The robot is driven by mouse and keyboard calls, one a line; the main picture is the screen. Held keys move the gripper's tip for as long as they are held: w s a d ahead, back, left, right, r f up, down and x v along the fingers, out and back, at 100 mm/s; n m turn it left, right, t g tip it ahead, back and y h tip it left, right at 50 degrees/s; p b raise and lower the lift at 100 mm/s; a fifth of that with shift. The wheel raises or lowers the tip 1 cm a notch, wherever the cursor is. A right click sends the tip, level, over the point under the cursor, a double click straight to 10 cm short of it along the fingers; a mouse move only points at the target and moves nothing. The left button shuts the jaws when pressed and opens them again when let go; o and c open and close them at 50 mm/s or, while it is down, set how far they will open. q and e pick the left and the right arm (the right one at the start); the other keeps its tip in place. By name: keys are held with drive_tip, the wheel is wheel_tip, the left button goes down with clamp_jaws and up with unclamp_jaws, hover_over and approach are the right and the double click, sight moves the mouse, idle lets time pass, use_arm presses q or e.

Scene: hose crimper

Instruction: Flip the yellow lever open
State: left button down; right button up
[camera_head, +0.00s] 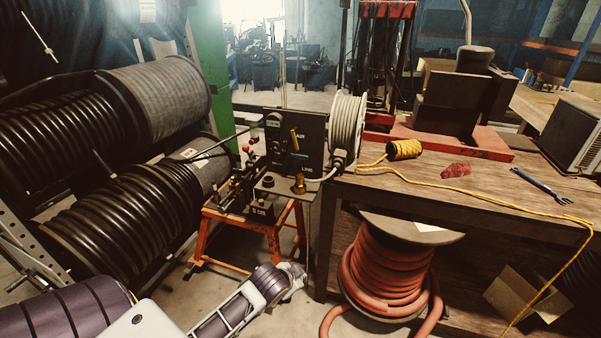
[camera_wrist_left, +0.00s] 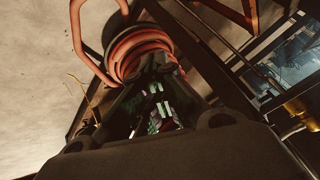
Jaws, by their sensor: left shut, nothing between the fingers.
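The yellow lever (camera_head: 294,139) is a small, slim handle on the front of the black panel (camera_head: 308,158) of the crimper, tilted slightly off upright. My left arm comes in from the lower left in the head view and ends low in front of the orange stand, well below the lever and apart from it. My left gripper (camera_wrist_left: 160,112) shows in the left wrist view, shut and empty, pointing down towards the red hose. Its fingertips are hard to make out in the head view. I cannot pick out the lever in the left wrist view. My right gripper is in neither view.
The crimper stands on an orange stand (camera_head: 273,230). A brass fitting (camera_head: 299,185) sticks up at its front. A red hose reel (camera_head: 388,270) stands under the wooden bench (camera_head: 480,190), right of my arm. Large black hose reels (camera_head: 120,235) fill the left.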

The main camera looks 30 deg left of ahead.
use_arm(q)
drive_tip(key=w+a+r+m+t+h, duration=0.1)
drive_tip(key=w+a+r+m+t, duration=0.2)
drive_tip(key=r, duration=0.6)
drive_tip(key=w+a+r+m+t, duration=0.4)
drive_tip(key=w+a+r, duration=0.2)
drive_tip(key=w+r, duration=0.4)
drive_tip(key=w+a+r+m+t+h, duration=0.1)
drive_tip(key=w+a+r+m+t, duration=0.3)
drive_tip(key=w+r, duration=0.3)
wheel_tip(320, 180, up, 2)
drive_tip(key=shift+a+r+m+h, duration=0.15)
drive_tip(key=shift+a+m+h, duration=0.15)
drive_tip(key=shift+a, duration=0.5)
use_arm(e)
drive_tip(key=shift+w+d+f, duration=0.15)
use_arm(q)
drive_tip(key=shift+w, duration=0.2)
